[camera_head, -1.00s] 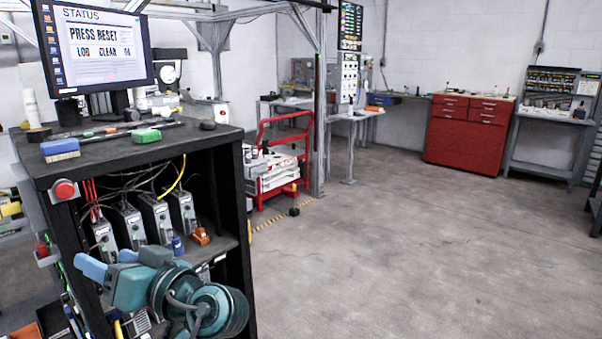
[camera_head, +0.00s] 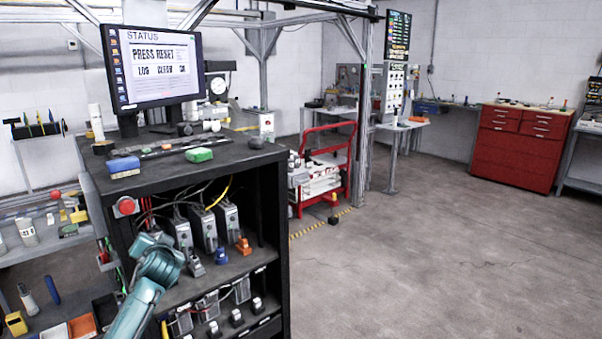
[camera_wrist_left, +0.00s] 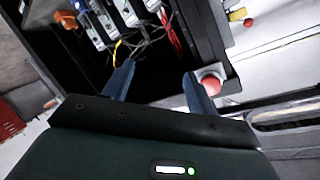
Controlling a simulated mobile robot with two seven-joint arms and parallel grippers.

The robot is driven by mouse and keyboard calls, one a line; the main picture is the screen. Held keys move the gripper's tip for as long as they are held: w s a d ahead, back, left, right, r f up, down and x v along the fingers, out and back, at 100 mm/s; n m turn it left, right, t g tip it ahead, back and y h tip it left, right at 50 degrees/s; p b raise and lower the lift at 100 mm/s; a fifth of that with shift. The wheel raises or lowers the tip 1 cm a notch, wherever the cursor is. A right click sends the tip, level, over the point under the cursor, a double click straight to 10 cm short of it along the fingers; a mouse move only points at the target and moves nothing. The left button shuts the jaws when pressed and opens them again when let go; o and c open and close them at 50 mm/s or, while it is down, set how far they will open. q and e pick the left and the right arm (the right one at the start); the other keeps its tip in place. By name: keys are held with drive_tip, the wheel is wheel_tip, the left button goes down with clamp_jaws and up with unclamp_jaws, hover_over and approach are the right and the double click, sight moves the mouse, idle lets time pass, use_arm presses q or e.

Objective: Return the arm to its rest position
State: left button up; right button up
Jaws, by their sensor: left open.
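My left arm, teal (camera_head: 158,266), reaches up from the bottom left in the head view, in front of the black cabinet's (camera_head: 283,240) left side. Its fingers cannot be made out there. In the left wrist view my left gripper (camera_wrist_left: 160,70) is open, its two blue fingers apart with nothing held between them. The red push button (camera_wrist_left: 209,84) shows by the right fingertip; whether they touch cannot be told. The button (camera_head: 125,206) also shows on the cabinet's front left corner in the head view, above the arm. My right arm is not in view.
A monitor (camera_head: 155,65) reading "PRESS RESET" stands above the cabinet top. Grey modules (camera_head: 203,228) and cables fill its upper shelf. A shelf of bins (camera_head: 55,328) lies left of the arm. The floor (camera_head: 420,265) to the right is clear.

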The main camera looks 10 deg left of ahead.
use_arm(q)
drive_tip(key=w+d+r+m+t+h, duration=0.1)
drive_tip(key=w+d+r+t+h, duration=0.3)
drive_tip(key=d+t+h, duration=0.4)
drive_tip(key=s+d+f+m+g+h, duration=0.1)
drive_tip(key=s+d+f+g, duration=0.2)
drive_tip(key=s+d+f, duration=0.55)
drive_tip(key=s+d+f+m+g+h, duration=0.1)
drive_tip(key=s+d+f+g, duration=0.3)
drive_tip(key=s+f, duration=0.65)
drive_tip(key=s+d+f, duration=0.2)
drive_tip(key=s+d, duration=0.1)
drive_tip(key=s, duration=0.3)
drive_tip(key=s+d+f+g+h, duration=0.1)
drive_tip(key=s+d+f, duration=0.1)
drive_tip(key=s, duration=0.5)
drive_tip(key=s+d+f+n+g+h, duration=0.1)
drive_tip(key=s+d+f, duration=0.2)
drive_tip(key=s, duration=0.4)
drive_tip(key=shift+s+d, duration=0.2)
drive_tip(key=shift+d, duration=0.65)
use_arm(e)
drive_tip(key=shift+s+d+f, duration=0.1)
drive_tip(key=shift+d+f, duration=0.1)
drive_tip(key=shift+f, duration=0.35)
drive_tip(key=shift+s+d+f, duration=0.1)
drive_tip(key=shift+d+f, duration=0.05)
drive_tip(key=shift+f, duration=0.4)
